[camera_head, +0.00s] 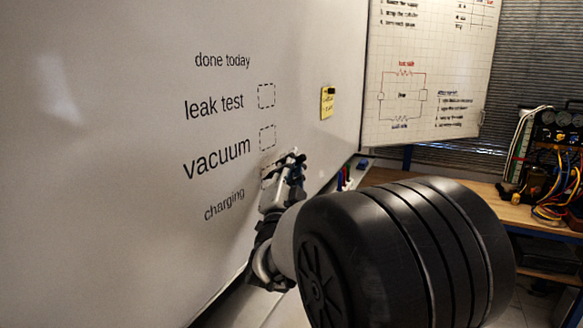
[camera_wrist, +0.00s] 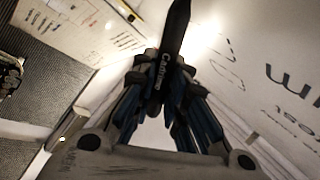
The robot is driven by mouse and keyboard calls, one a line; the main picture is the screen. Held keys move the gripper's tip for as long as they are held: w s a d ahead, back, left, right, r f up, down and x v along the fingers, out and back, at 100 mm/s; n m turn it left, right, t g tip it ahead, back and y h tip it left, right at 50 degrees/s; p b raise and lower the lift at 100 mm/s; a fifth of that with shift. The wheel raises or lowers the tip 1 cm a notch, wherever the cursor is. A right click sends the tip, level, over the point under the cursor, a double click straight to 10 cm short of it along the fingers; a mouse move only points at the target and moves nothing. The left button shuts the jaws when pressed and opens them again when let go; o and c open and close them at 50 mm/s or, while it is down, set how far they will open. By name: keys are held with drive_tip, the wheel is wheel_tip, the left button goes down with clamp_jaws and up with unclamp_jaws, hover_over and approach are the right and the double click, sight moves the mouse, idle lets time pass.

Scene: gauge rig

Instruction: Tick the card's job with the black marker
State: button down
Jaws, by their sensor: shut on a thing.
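The whiteboard (camera_head: 120,130) lists "done today", "leak test", "vacuum" and "charging" in black. Dashed boxes stand right of "leak test" (camera_head: 266,96) and "vacuum" (camera_head: 267,137). The box beside "charging" (camera_head: 224,204) is mostly hidden by my gripper (camera_head: 291,168). The yellow card (camera_head: 327,104) hangs on the board under a black magnet; its writing is too small to read. In the wrist view my gripper (camera_wrist: 168,85) is shut on the black marker (camera_wrist: 174,40), which points up and away between the fingers. I cannot tell whether its tip touches the board.
Coloured markers (camera_head: 345,178) stand at the board's lower right edge. A paper sheet with a circuit drawing (camera_head: 425,75) hangs on the right. A wooden bench (camera_head: 520,210) with gauges and hoses (camera_head: 560,135) stands at far right. My arm covers the lower middle.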

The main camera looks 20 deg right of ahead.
drive_tip(key=w+d+b, duration=0.1)
drive_tip(key=w+d, duration=0.1)
drive_tip(key=w+d+b, duration=0.2)
drive_tip(key=d, duration=0.1)
idle(0.6)
drive_tip(key=shift+f+b, duration=0.1)
drive_tip(key=shift+b, duration=0.4)
drive_tip(key=shift+s+a, duration=0.1)
drive_tip(key=shift+a, duration=0.05)
drive_tip(key=shift+s+a+b, duration=0.6)
drive_tip(key=shift+a+b, duration=0.15)
drive_tip(key=shift+b, duration=0.1)
drive_tip(key=shift+s+a, duration=1.5)
drive_tip(key=shift+a, duration=0.3)
drive_tip(key=s+d, duration=0.3)
drive_tip(key=s, duration=0.1)
drive_tip(key=shift+s+d, duration=0.35)
drive_tip(key=shift+d, duration=0.05)
